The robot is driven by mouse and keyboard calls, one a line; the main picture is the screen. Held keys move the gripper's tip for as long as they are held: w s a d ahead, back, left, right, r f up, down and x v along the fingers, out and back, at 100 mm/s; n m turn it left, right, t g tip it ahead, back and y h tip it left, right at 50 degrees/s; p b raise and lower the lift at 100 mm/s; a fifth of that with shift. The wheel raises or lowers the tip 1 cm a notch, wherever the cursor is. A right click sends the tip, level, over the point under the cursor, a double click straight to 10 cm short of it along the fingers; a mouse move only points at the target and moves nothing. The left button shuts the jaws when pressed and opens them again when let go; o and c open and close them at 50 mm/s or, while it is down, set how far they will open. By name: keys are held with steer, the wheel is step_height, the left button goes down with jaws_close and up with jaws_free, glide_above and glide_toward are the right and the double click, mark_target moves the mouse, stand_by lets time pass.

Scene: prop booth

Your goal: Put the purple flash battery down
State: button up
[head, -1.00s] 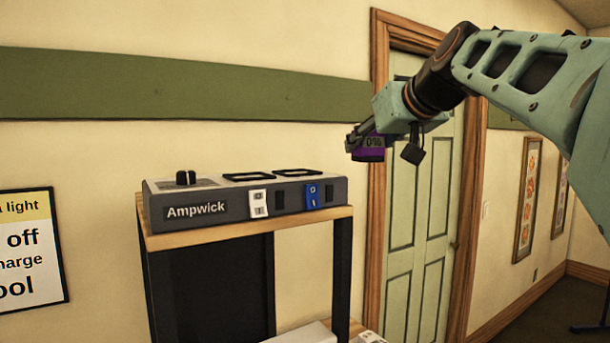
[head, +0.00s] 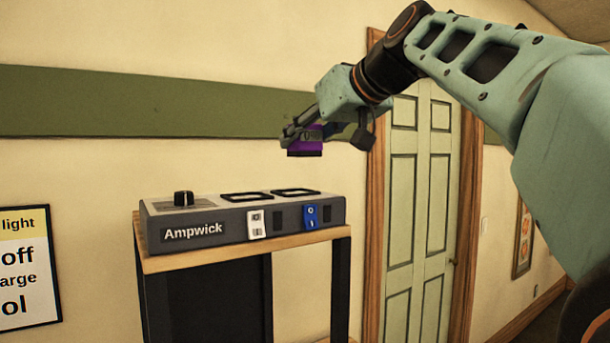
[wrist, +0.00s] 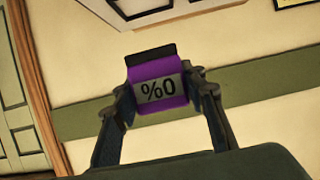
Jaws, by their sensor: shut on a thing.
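The purple flash battery (head: 306,146) is held in my gripper (head: 301,134), in the air above the right end of the grey Ampwick charger (head: 205,236). In the wrist view the purple battery (wrist: 144,105) sits between the two fingers of my gripper (wrist: 158,100), with a grey label reading "%0" and a dark end. The charger stands on a wooden-topped stand. Its top has two dark-rimmed bays (head: 246,197) and a black knob (head: 183,198). Its front has a white switch (head: 256,223) and a blue switch (head: 311,216). A clear gap separates battery and charger.
The stand's wooden top (head: 160,263) extends little beyond the charger. A sign (head: 25,268) hangs on the wall at left. A green door (head: 418,220) is behind at right. The air around the battery is free.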

mark_target(296, 155)
steer(key=f, duration=0.1)
steer(key=w+a+f, duration=0.1)
steer(key=w+f, duration=0.1)
steer(key=shift+w+a+f, duration=0.1)
steer(key=shift+a+f, duration=0.1)
steer(key=shift+a, duration=0.2)
steer(key=f, duration=0.2)
steer(key=shift+w+a+f, duration=0.15)
steer(key=shift+w+f, duration=0.05)
steer(key=shift+f, duration=0.6)
steer(key=shift+f, duration=0.2)
steer(key=o, duration=1.4)
steer(key=shift+r, duration=0.25)
steer(key=shift+s, duration=0.1)
